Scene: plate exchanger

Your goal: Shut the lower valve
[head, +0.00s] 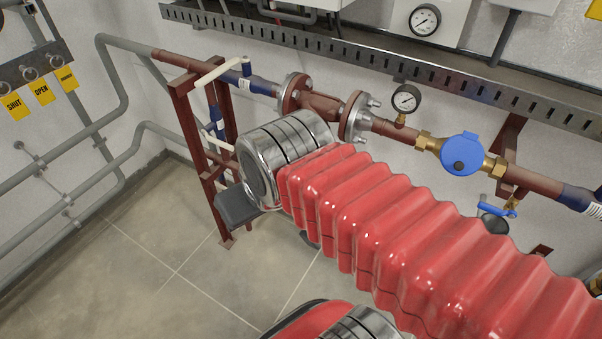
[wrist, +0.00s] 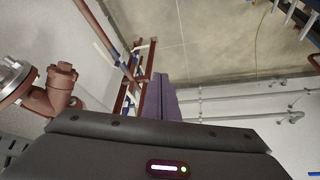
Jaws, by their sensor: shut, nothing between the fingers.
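In the head view, the lower valve's cream lever (head: 219,143) shows at the red frame, below a short blue pipe piece. It slants down to the right, and part of the valve is hidden by the frame and my arm. The upper valve's cream lever (head: 218,73) lies above it, across the upper pipe. My gripper's dark body (head: 240,205) is in front of the frame, below and right of the lower lever; its fingertips are hidden there. In the wrist view, my gripper (wrist: 160,76) is shut and empty, pointing toward the frame. Whether it touches anything is unclear.
The red frame (head: 181,108) stands by the wall. Grey pipes (head: 125,80) run along the left wall, with yellow tags (head: 42,92) above. A flanged red pipe with a gauge (head: 406,98) and blue meter (head: 462,153) runs right. The floor (head: 150,245) at left is clear.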

